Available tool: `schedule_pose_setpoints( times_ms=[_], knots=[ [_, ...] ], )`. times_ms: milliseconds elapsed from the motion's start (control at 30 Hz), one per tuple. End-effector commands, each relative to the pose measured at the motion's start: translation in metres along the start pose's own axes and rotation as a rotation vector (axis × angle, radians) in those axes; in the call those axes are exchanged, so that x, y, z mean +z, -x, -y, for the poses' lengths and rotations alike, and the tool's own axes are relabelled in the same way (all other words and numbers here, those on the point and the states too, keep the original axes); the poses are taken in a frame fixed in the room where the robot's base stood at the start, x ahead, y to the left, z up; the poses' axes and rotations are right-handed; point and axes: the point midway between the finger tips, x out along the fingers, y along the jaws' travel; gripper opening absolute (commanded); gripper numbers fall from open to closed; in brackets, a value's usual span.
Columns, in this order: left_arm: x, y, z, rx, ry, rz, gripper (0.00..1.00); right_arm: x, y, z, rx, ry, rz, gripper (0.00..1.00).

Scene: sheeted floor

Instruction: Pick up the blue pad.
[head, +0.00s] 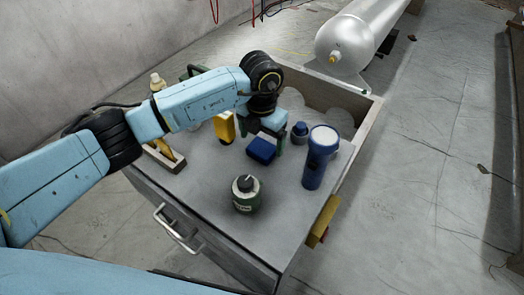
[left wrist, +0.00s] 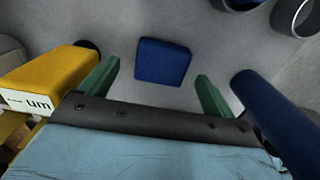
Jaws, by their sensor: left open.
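The blue pad (head: 261,149) is a small dark blue block on the grey top of the cabinet, near its middle. In the left wrist view the blue pad (left wrist: 162,61) lies beyond and between the two green fingertips, with clear gaps on both sides. My left gripper (head: 268,133) points down at the pad and partly covers its far side in the head view. In the left wrist view my left gripper (left wrist: 158,78) is open with nothing between its fingers. My right gripper is not in view.
A blue flashlight (head: 318,160) stands right of the pad, and a small blue bottle (head: 300,133) behind it. A yellow item (head: 224,127) stands close on the left. A dark green bottle (head: 246,193) stands in front. The cabinet top (head: 205,175) is bare left of that bottle.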

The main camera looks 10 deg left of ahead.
Motion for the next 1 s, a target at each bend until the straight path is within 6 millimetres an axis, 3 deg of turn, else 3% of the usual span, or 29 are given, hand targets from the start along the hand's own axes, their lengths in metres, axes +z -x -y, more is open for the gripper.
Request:
schedule_pose_setpoints(
  times_ms=[200,500,867,1000],
  knots=[
    [0.000,-0.029,0.002,-0.001,0.002,-0.001,0.89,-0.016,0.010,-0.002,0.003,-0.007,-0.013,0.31],
    [0.000,-0.032,0.002,-0.001,0.000,0.001,0.89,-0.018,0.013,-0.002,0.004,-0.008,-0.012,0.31],
    [0.000,-0.031,0.002,-0.001,0.001,0.001,0.42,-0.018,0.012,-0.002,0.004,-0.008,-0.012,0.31],
    [0.000,-0.031,0.002,-0.001,0.001,0.001,0.41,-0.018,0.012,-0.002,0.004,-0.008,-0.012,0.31]
  ],
)
